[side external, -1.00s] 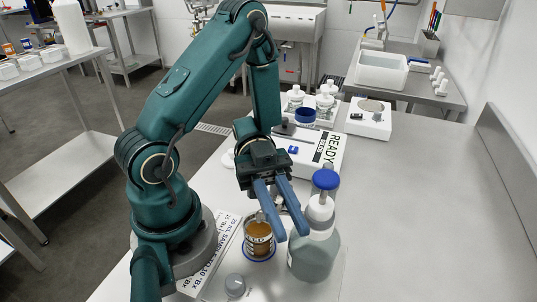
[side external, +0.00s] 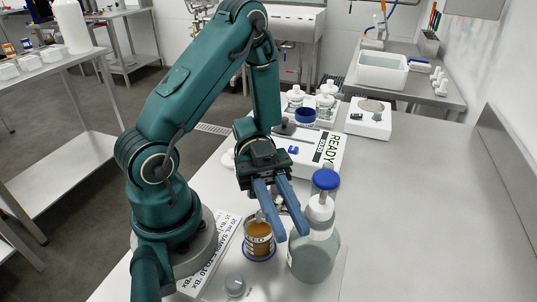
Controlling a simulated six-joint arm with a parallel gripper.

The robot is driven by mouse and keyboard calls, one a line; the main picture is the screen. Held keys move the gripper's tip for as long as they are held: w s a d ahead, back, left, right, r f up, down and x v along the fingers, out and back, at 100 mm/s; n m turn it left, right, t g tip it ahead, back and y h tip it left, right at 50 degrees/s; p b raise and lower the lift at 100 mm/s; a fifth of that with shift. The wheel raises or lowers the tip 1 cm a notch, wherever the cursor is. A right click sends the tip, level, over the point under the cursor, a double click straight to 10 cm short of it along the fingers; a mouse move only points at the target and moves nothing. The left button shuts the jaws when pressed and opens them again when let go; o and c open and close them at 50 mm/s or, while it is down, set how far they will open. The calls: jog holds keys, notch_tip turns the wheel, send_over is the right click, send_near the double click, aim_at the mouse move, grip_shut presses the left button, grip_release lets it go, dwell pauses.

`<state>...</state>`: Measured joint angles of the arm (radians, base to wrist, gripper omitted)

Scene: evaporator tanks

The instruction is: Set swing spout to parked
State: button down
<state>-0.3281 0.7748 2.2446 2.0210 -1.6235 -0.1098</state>
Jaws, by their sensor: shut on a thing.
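A small labelled jar (side external: 259,240) of amber liquid stands just left of the fingertips, on a blue ring.
A white box marked READY (side external: 316,150) lies behind the gripper. A printed card (side external: 217,252) and a round grey knob (side external: 235,285) are near my base. A white device (side external: 369,118) stands farther back. The bench (side external: 420,210) at the right is clear.

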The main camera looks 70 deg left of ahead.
jog(key=shift+s, duration=0.1)
jog(key=shift+d+n+t, duration=0.35)
jog(key=shift+n+t, duration=0.4)
jog(key=shift+t, duration=0.45)
jog(key=shift+d+n+t, duration=0.35)
jog(key=shift+n+t, duration=0.4)
jog(key=shift+t, duration=0.45)
jog(key=c, duration=1.1)
grip_release()
jog(key=shift+o, duration=0.2)
jog(key=shift+w+a, duration=0.1)
jog(key=shift+w, duration=0.1)
jog(key=shift+s+a, duration=0.2)
jog(key=shift+a, duration=1.05)
jog(key=shift+s+a, duration=0.2)
jog(key=shift+a, duration=1)
